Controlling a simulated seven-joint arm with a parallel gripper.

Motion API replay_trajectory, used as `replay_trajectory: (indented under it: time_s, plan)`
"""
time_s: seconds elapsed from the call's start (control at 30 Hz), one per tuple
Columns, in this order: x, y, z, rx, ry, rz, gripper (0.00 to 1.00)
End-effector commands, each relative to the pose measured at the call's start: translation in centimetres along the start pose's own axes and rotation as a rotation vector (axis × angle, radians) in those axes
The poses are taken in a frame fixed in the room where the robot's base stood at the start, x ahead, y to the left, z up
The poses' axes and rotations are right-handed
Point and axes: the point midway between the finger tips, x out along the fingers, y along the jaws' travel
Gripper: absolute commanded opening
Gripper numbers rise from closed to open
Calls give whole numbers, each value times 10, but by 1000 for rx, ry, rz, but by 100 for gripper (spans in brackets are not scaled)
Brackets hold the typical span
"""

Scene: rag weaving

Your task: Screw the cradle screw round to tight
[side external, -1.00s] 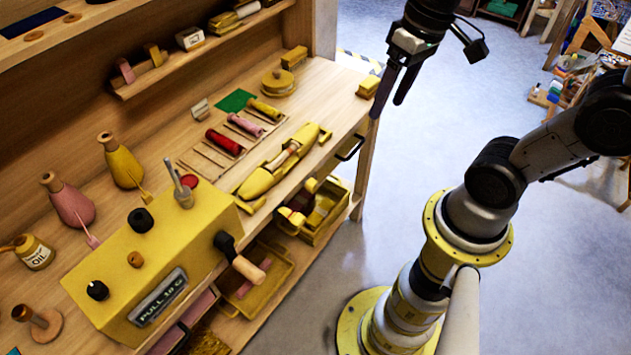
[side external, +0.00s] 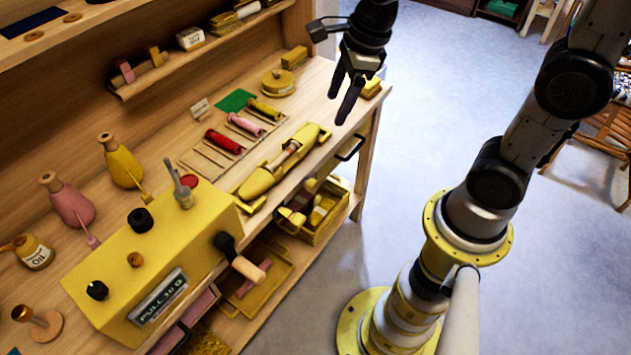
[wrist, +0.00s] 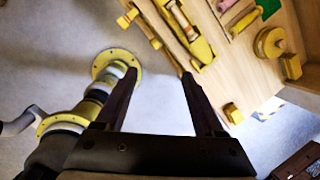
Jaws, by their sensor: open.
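A yellow boat-shaped shuttle (side external: 258,181) with a pale roll in its middle lies in a yellow holder, seemingly the cradle, near the bench's front edge. It also shows at the top of the wrist view (wrist: 196,45). I cannot make out which small part is the cradle screw at this size. My gripper (side external: 337,110) is open and empty, fingers pointing down, above the bench's right end, to the right of the shuttle and apart from it. In the wrist view its two dark fingers (wrist: 158,72) stand apart with floor between them.
A yellow box (side external: 165,250) with black knobs and a crank handle (side external: 246,268) fills the near bench. Coloured rolls (side external: 225,142) lie in a rack behind the shuttle. A round yellow tin (side external: 278,84) and a small yellow block (side external: 371,87) stand near the right end.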

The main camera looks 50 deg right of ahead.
Motion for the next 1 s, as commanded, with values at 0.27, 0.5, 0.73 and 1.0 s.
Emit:
replay_trajectory:
  time_s: [0.27, 0.5, 0.73, 1.0]
  plan:
    - [84, -12, 6, 594, 155, 105, 70]
    - [120, -12, 3, 793, 235, 126, 70]
    - [139, -8, -1, 813, 245, 129, 70]
    - [188, 4, -9, 811, 246, 130, 70]
